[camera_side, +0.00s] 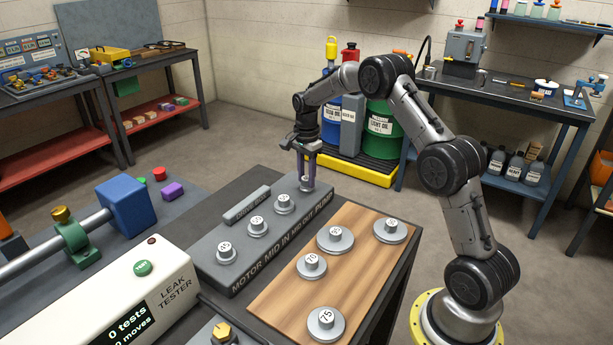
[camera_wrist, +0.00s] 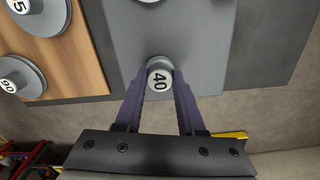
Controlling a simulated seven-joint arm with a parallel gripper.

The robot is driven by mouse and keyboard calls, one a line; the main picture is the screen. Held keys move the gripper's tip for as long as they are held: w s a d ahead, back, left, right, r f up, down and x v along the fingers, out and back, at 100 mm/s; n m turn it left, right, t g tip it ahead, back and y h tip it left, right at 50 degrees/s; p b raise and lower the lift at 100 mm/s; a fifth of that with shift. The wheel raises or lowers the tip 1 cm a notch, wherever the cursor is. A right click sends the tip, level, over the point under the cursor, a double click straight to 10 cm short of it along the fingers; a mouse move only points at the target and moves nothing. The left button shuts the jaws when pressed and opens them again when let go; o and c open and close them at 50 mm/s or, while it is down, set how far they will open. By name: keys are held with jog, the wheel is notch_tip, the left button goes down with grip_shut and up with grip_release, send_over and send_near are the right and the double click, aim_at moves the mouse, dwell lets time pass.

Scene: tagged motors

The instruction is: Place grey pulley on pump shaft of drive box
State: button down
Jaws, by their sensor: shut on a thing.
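The drive box (camera_side: 219,267) is a long grey block lettered "MOTOR MID IN MID OUT PUMP", also in the wrist view (camera_wrist: 195,45). My gripper (camera_side: 308,178) points down over its far, PUMP end. In the wrist view my gripper (camera_wrist: 160,85) is shut on a small grey pulley (camera_wrist: 159,74) tagged 40, one finger on each side. The pulley is low at the box top; I cannot tell whether it is fully seated on the shaft, which is hidden. Several small tagged grey pulleys (camera_side: 255,227) stand in a row along the box towards the MOTOR end.
A wooden board (camera_side: 365,262) beside the box carries several wider grey pulleys (camera_side: 326,323), tagged with numbers. A cream leak tester (camera_side: 150,290) stands at the front left. A green valve (camera_side: 70,232) and blue block (camera_side: 126,205) lie behind it.

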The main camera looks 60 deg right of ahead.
jog(key=shift+f, duration=0.1)
jog(key=c, duration=0.5)
grip_release()
